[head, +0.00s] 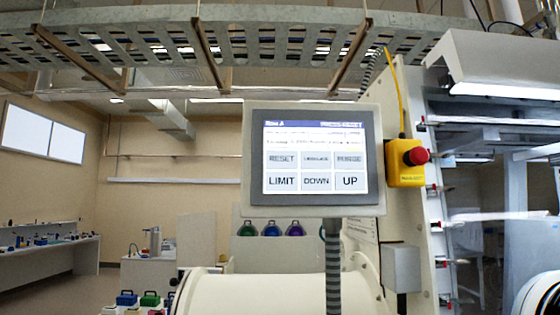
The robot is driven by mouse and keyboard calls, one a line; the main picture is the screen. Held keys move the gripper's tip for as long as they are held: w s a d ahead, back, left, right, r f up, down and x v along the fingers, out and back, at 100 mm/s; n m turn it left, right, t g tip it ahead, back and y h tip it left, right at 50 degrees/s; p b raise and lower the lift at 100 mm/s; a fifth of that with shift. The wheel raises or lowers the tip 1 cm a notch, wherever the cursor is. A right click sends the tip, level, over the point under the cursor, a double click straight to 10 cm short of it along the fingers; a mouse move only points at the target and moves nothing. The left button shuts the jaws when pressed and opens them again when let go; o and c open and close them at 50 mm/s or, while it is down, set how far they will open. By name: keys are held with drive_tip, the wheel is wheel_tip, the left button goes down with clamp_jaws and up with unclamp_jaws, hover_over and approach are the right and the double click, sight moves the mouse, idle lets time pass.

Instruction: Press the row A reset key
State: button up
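A touch panel (247,165) with a grey frame faces me near the middle of the head view, on a dark ribbed post (333,262). Its screen has a blue title bar that appears to read "Row A". The RESET key (282,159) is at the left of the upper key row, beside two keys with small, hard-to-read labels. Below it are the LIMIT (281,181), DOWN (316,181) and UP (350,181) keys. Nothing covers the screen. My gripper is not in view.
A yellow box with a red emergency stop button (416,156) is mounted right of the panel. A white cylindrical housing (250,292) lies below. Metal shelving (490,130) stands at the right. A perforated cable tray (270,45) runs overhead. A bench (60,255) is far left.

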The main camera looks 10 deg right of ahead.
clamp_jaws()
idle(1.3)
